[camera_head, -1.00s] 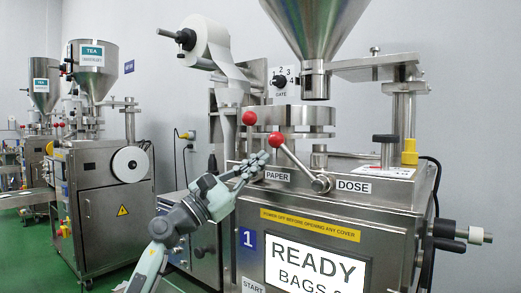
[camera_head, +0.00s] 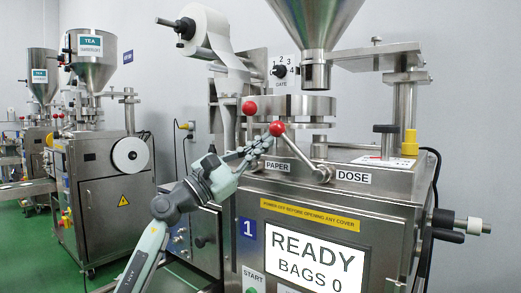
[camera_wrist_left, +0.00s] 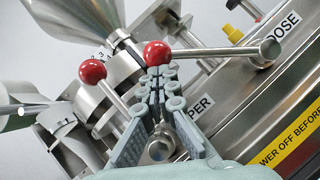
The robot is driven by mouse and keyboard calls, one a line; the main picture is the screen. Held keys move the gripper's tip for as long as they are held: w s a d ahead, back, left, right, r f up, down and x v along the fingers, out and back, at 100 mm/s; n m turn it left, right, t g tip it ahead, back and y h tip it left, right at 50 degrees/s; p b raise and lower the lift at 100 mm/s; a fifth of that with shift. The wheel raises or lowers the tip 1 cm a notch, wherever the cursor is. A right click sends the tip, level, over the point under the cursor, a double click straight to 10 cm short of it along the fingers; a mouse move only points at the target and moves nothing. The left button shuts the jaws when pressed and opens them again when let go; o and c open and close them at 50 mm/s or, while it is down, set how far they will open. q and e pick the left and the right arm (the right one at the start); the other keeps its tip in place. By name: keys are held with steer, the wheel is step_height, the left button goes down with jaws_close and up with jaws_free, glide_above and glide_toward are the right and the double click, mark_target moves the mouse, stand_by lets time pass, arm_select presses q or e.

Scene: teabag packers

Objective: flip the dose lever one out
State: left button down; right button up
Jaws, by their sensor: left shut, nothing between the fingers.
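The dose lever (camera_head: 299,154) is a metal rod with a red ball knob (camera_head: 277,129). It leans up and left from its pivot beside the DOSE label (camera_head: 354,177). In the left wrist view the dose lever (camera_wrist_left: 215,51) runs from its ball at left to its pivot at right. My left gripper (camera_head: 266,141) is shut and empty, its fingertips just below and left of that ball. The left gripper's tips also show in the left wrist view (camera_wrist_left: 158,76), right under the ball; I cannot tell whether they touch. My right gripper is out of view.
A second lever with a red ball (camera_head: 249,107) stands close on the left, near the PAPER label (camera_head: 277,166). The hopper (camera_head: 316,30) hangs above. The screen (camera_head: 313,260) reads READY, BAGS 0. A paper roll (camera_head: 204,30) is at upper left.

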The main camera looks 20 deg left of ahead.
arm_select(q)
steer(key=s+d+r+m+g, duration=0.3)
steer(key=d+r+m+g, duration=0.3)
steer(key=m, duration=0.6)
steer(key=shift+d+r+g, duration=0.4)
steer(key=shift+d+r, duration=0.25)
steer(key=shift+d, duration=0.4)
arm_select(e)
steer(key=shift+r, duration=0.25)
